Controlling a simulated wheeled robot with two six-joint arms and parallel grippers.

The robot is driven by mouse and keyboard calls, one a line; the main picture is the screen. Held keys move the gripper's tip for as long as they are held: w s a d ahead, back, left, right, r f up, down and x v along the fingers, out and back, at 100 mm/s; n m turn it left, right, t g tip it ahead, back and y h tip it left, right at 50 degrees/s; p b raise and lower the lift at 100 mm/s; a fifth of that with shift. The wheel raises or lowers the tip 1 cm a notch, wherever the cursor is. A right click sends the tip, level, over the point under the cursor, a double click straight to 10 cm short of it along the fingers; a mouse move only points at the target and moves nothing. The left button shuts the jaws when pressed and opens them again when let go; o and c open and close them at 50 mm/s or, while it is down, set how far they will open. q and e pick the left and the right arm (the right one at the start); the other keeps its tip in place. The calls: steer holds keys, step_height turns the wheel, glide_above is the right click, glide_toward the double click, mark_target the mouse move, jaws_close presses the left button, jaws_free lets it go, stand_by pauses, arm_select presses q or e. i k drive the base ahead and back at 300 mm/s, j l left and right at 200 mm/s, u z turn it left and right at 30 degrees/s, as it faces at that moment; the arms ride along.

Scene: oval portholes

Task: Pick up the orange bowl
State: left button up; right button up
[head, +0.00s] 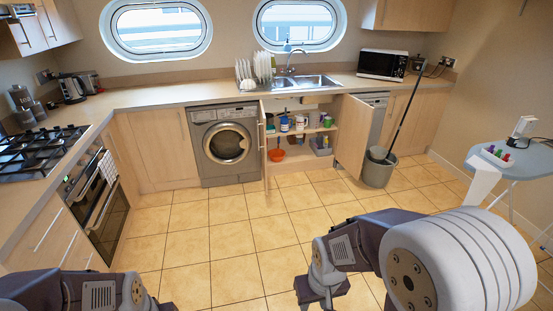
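An orange bowl (276,155) sits low in the open cupboard (303,150) under the sink, at its left side just behind the open left door. It looks small and far off in the head view. My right gripper (322,293) is in the lower right of the view, pointing down over the tiled floor, well short of the cupboard and apart from the bowl. Its fingers are too unclear to tell whether they are open. My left arm shows at the bottom left edge, but its gripper fingers are out of the picture.
The open left door (264,150) and right door (354,135) flank the cupboard. A grey bucket (378,171) with a mop stands right of it. An ironing board (515,163) stands at right. The tiled floor (215,240) ahead is clear.

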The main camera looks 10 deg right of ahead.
mark_target(275, 154)
steer(key=i+l+z, duration=0.35)
steer(key=i, duration=0.5)
steer(key=i+l+z, duration=0.4)
steer(key=i, duration=0.5)
steer(key=i+j+z, duration=0.2)
steer(key=i+z, duration=0.15)
steer(key=i, duration=0.55)
steer(key=i+u, duration=0.25)
steer(key=i, duration=0.2)
steer(key=i+l+u, duration=0.3)
steer(key=i, duration=0.2)
steer(key=i+l+u, duration=0.25)
steer(key=i, duration=0.2)
steer(key=i+l+u, duration=0.1)
steer(key=i+u, duration=0.25)
steer(key=u, duration=0.15)
steer(key=i+l+u, duration=0.2)
steer(key=i+u, duration=0.15)
steer(key=u, duration=0.15)
steer(key=i+l+u, duration=0.3)
steer(key=u, duration=0.15)
steer(key=i+l+u, duration=0.2)
steer(key=l+u, duration=0.3)
